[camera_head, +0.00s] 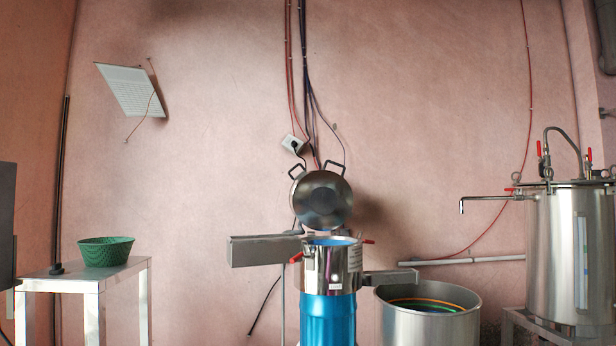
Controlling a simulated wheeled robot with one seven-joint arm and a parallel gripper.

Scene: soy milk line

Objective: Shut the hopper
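The hopper (338,268) is a short steel cylinder on top of a blue machine body (327,318), right of the picture's middle. Its round steel lid (321,200), with two dark loop handles at its upper edge, stands upright behind and above the hopper's mouth. The mouth is uncovered, and a little blue shows inside its rim. Small red levers sit at both sides of the hopper's rim. My gripper is not in view.
A steel trough (262,250) juts left from the hopper, and a spout (392,277) juts right over a wide steel pot (430,320). A steel tank (560,250) stands far right. A green basket (105,251) sits on a metal table (60,284) at left.

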